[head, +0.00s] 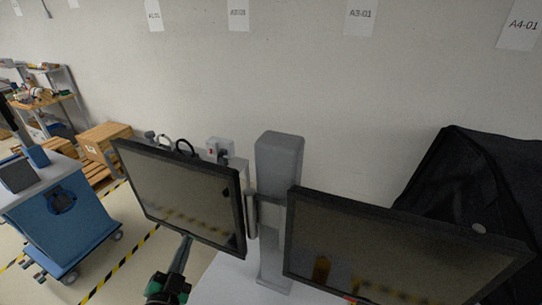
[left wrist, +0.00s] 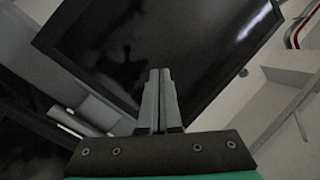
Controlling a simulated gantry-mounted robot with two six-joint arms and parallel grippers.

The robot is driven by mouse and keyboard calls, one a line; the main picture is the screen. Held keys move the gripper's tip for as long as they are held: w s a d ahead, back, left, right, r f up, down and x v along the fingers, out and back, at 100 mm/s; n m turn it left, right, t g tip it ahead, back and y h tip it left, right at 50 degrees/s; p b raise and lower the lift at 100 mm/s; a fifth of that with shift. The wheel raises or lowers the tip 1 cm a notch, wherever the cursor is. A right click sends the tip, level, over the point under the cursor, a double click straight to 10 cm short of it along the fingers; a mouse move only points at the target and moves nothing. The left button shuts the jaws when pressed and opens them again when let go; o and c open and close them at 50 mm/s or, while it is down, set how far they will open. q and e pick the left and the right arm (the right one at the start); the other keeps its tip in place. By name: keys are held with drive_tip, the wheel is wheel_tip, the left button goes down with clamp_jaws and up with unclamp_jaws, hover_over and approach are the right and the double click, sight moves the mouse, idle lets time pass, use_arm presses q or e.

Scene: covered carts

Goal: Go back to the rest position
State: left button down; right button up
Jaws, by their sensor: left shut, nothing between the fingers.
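My left gripper (head: 184,252) points up in front of the lower part of the left monitor (head: 180,190) in the head view. In the left wrist view the two fingers of my left gripper (left wrist: 158,75) are together with nothing between them. The dark monitor screen (left wrist: 130,40) fills much of the view beyond the fingertips. I cannot tell whether the fingertips touch it. My right gripper is not in view.
A second monitor (head: 390,250) stands to the right of a grey post (head: 278,160). A black covered cart (head: 470,175) is at the right. A blue cart (head: 65,225) stands at the left on a floor with yellow-black tape.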

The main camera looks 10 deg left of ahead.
use_arm(q)
drive_tip(key=s+d+r+n+t+h, duration=0.1)
drive_tip(key=d+r+t, duration=0.25)
drive_tip(key=r, duration=1.15)
drive_tip(key=s+d+r+t+h, duration=0.1)
drive_tip(key=d+r+t, duration=0.25)
drive_tip(key=r, duration=1.15)
drive_tip(key=s+d+r+n+t+h, duration=0.2)
drive_tip(key=s+d+r+n+h, duration=0.1)
drive_tip(key=s+r, duration=0.8)
wheel_tip(320, 180, up, 2)
drive_tip(key=shift+r+n+t, duration=0.1)
drive_tip(key=shift+n+t, duration=0.3)
drive_tip(key=shift+n, duration=0.1)
drive_tip(key=shift+d, duration=0.1)
